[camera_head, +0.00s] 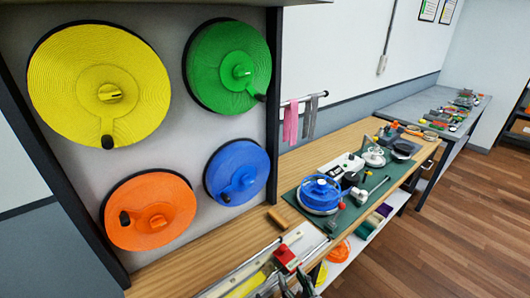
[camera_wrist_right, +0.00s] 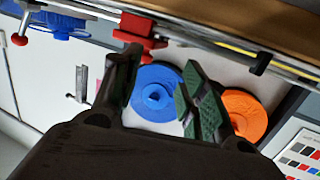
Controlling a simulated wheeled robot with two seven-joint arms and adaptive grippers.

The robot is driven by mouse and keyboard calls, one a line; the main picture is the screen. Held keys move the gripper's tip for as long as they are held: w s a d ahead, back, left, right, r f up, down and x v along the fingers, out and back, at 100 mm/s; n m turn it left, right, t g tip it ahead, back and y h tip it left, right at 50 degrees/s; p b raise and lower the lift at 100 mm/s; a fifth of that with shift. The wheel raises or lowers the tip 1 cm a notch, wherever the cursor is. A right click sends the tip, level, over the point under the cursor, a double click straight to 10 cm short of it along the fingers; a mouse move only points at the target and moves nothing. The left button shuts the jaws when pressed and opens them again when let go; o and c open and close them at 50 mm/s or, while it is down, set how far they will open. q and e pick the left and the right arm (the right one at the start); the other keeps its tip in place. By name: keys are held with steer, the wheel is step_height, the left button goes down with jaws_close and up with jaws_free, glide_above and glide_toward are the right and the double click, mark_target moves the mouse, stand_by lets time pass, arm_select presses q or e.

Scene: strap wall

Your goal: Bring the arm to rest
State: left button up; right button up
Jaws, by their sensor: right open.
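My right gripper (camera_head: 295,284) shows only as dark fingertips at the bottom edge of the head view, in front of the bench. In the right wrist view the same gripper (camera_wrist_right: 162,88) has its two fingers apart, with nothing held between them. Behind the gap are the blue reel (camera_wrist_right: 152,92) and, to the right, the orange reel (camera_wrist_right: 246,115). A red clamp block (camera_wrist_right: 138,36) on a metal rail lies near the fingertips; I cannot tell whether they touch. My left gripper is in neither view.
The wall panel carries yellow (camera_head: 98,85), green (camera_head: 228,68), blue (camera_head: 237,172) and orange (camera_head: 150,210) reels. The wooden bench (camera_head: 190,262) below holds a red block (camera_head: 285,255) on rails and a green mat (camera_head: 340,215) with tools. Wooden floor (camera_head: 440,235) is clear at right.

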steer(key=s+d+f+m+g+h, duration=0.2)
steer(key=s+d+g+h, duration=0.4)
steer(key=s+d+g, duration=0.55)
step_height(320, 180, down, 33)
steer(key=s+d+g, duration=0.1)
steer(key=d+g, duration=0.1)
steer(key=d, duration=0.1)
steer(key=s+d+f, duration=0.1)
steer(key=s+f, duration=0.9)
steer(key=s, duration=0.1)
steer(key=s+d+f, duration=0.2)
steer(key=s+f, duration=0.8)
steer(key=s, duration=0.1)
steer(key=shift+s+d+g, duration=0.2)
steer(key=shift+d+g, duration=0.1)
steer(key=shift+g, duration=0.15)
